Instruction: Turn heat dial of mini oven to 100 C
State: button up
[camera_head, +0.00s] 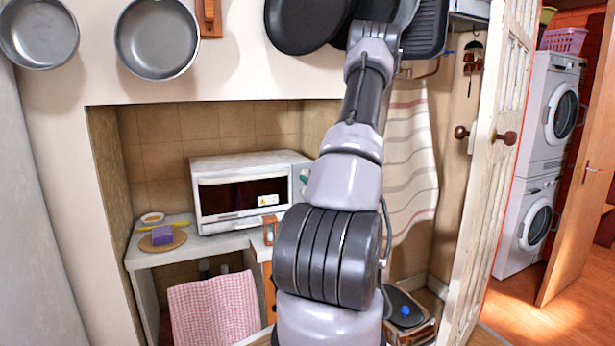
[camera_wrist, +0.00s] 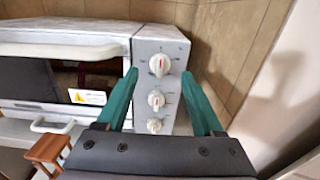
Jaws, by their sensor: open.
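The white mini oven (camera_head: 242,165) stands on the counter in the alcove with its door shut. In the wrist view its control panel (camera_wrist: 145,46) carries three white dials in a column: a top dial (camera_wrist: 159,66), a middle dial (camera_wrist: 156,100) and a lower dial (camera_wrist: 154,125). Red marks show on the top and middle dials; the scale print is too small to read. My gripper (camera_wrist: 160,73) is open and faces the panel. Its teal fingers are either side of the top dial in the picture; contact cannot be told. In the head view my arm hides most of the panel.
A purple sponge (camera_head: 162,235) on a round board and a small bowl (camera_head: 152,218) are on the counter left of the oven. A wooden object (camera_wrist: 48,150) stands in front of the oven. The tiled alcove wall (camera_wrist: 245,45) is close right of the panel.

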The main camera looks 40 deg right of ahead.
aim_at(307, 174)
jog(key=shift+x, duration=2.05)
grip_shut()
jog(key=m, duration=0.6)
jog(key=shift+m, duration=0.3)
jog(key=shift+s+d+f+m, duration=0.1)
jog(key=shift+d+m, duration=0.05)
jog(key=shift+m, duration=3.55)
